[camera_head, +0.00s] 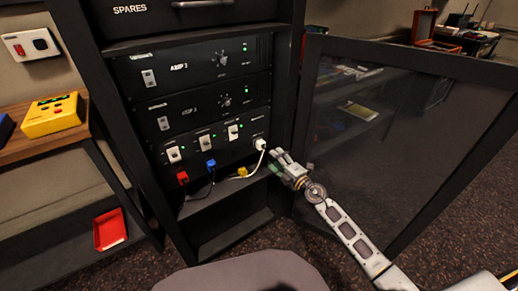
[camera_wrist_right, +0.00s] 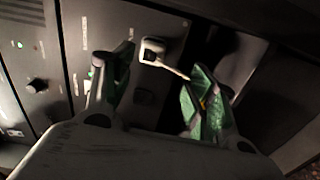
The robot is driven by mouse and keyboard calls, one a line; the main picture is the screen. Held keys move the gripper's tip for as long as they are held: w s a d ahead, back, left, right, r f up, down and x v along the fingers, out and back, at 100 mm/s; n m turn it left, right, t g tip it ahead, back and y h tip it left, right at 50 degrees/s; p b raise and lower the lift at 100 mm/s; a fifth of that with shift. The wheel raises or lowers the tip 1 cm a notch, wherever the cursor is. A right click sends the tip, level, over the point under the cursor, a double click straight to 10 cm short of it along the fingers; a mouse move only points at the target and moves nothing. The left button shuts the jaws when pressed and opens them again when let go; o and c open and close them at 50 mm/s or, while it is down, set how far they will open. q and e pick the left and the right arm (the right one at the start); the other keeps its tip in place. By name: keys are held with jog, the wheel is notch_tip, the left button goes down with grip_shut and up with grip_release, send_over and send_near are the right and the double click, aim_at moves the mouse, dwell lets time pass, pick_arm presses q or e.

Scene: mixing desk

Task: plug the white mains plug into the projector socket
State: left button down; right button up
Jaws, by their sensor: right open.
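The white mains plug (camera_head: 260,144) is at the right end of the lowest rack unit (camera_head: 222,145), its white cable hanging down from it. It appears to sit against the panel; I cannot read the label above it. In the right wrist view the white plug (camera_wrist_right: 152,51) is beyond the fingertips, with its cable running toward the right finger. My right gripper (camera_head: 279,161) is open and empty, just right of and below the plug; its green-padded fingers (camera_wrist_right: 156,84) are apart in the wrist view. My left gripper is not in view.
Red (camera_head: 183,177), blue (camera_head: 211,163) and yellow (camera_head: 242,171) plugs are below the lowest unit, on or near its shelf. A yellow box (camera_head: 52,115) sits on the bench at left.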

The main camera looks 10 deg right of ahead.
aim_at(263, 147)
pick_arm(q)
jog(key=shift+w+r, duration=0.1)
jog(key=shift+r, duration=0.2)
pick_arm(e)
jog(key=shift+w+a+r+n, duration=0.25)
jog(key=shift+a+r+n, duration=0.1)
jog(key=shift+r, duration=0.1)
pick_arm(q)
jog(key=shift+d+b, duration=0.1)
jog(key=shift+b, duration=0.2)
pick_arm(e)
jog(key=shift+w, duration=0.2)
